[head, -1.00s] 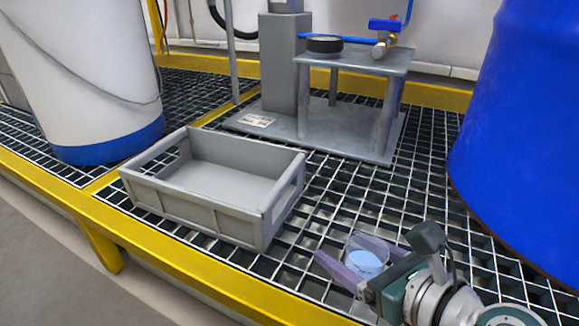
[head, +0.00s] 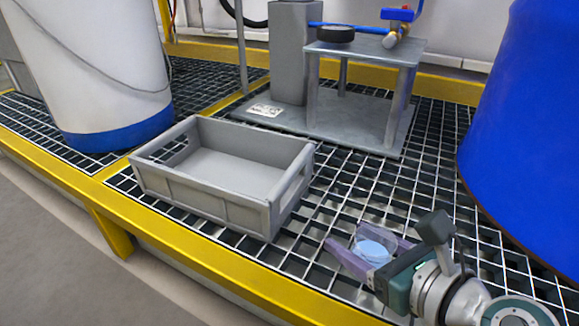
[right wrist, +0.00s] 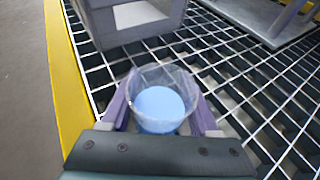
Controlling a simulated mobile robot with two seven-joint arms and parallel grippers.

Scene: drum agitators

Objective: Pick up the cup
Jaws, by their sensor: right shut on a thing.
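The cup (head: 372,247) is clear with a light blue bottom or content. It shows in the head view at the lower right, just right of the grey crate, over the grating. My right gripper (head: 352,250) is shut on it, with one purple finger on each side. In the right wrist view the cup (right wrist: 160,98) is upright between the two fingers (right wrist: 160,106), its rim open toward the camera. I cannot tell whether its base touches the grating. My left gripper is not in view.
An empty grey crate (head: 262,222) stands left of the cup on the metal grating (head: 350,195). A blue drum (head: 525,150) is at the right, a white drum (head: 95,70) at the left. A grey stand (head: 365,50) is behind. A yellow edge beam (head: 200,265) runs along the front.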

